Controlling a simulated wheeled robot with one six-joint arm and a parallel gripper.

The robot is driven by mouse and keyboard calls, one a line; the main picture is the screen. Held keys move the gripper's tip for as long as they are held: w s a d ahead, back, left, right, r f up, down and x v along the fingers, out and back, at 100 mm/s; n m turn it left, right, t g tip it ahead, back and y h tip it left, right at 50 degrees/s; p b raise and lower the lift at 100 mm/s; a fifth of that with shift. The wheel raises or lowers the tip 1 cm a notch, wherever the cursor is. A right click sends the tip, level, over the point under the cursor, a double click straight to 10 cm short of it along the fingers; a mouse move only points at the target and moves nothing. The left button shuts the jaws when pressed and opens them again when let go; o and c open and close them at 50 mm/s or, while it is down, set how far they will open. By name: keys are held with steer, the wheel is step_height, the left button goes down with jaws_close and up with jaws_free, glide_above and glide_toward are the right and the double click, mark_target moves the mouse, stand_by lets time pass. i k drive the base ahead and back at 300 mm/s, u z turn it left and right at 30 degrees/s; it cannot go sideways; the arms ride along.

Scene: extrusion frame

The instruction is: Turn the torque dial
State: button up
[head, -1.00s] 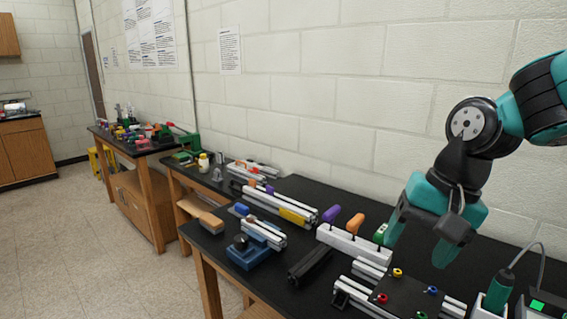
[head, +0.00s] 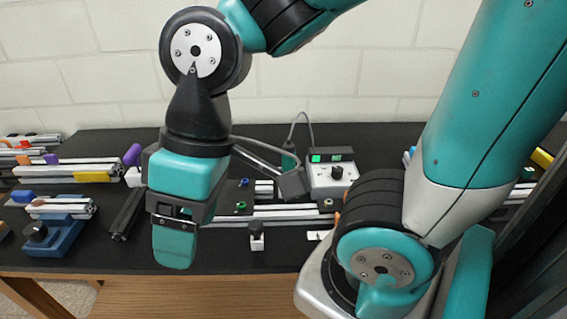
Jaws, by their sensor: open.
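The torque dial is a black knob (head: 338,172) on the front of a light grey control box (head: 322,182) with green displays, at the back of the black bench near the wall. My gripper (head: 174,246) hangs fingers-down at the left of centre, in front of the bench parts and well left of the dial. It is open and holds nothing that I can see; one finger mostly hides the other. The dial is in clear view and nothing touches it.
A blue clamp (head: 60,232) sits at the left. My arm covers the bench to the right of the box.

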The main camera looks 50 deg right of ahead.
mark_target(337, 172)
steer(key=z, duration=1.5)
steer(key=k, duration=0.5)
steer(key=u, duration=0.6)
steer(key=i, duration=0.65)
steer(key=z, duration=0.75)
